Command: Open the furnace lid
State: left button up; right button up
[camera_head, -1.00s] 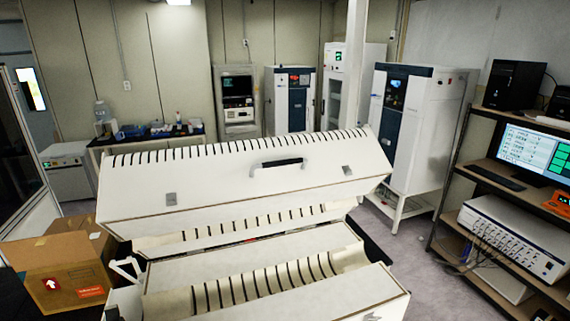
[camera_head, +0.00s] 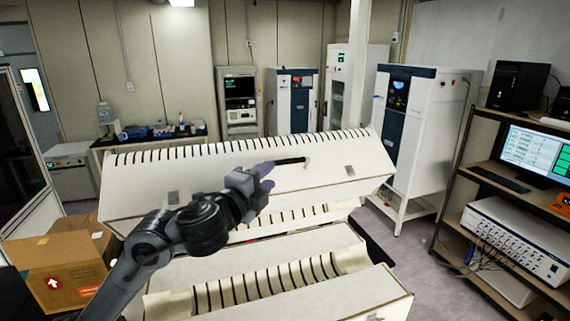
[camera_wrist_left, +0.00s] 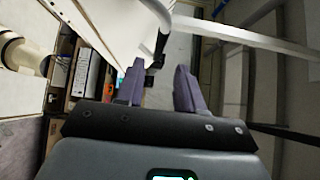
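The furnace lid (camera_head: 140,190) is a long white half-shell with dark slots along its top edge. It stands raised and tilted above the furnace base (camera_head: 330,302), with a gap showing the slotted inside. A black handle (camera_head: 292,160) sits on the lid's face; its left end is hidden behind my left gripper. My left gripper (camera_head: 265,174) is at the handle's left part; I cannot tell whether it touches. In the left wrist view my left gripper (camera_wrist_left: 158,88) has its two purple-grey fingers apart, with nothing clearly between them. My right gripper is not in view.
A cardboard box (camera_head: 60,265) stands at the left of the furnace. A shelf rack with a monitor (camera_head: 535,150) and a white instrument (camera_head: 515,235) is on the right. Tall cabinets (camera_head: 425,130) stand behind. Open floor (camera_head: 420,250) lies between furnace and rack.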

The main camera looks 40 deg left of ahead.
aim_at(285, 162)
pick_arm(q)
jog(key=w, duration=0.2)
jog(key=w+a+p, duration=0.1)
jog(key=w, duration=0.5)
jog(key=shift+w+a+r, duration=0.1)
jog(key=shift+w+a, duration=0.1)
jog(key=shift+a, duration=0.05)
jog(key=shift+w+a+p, duration=0.1)
jog(key=shift+w+p, duration=0.25)
jog(key=shift+w, duration=0.25)
grip_shut()
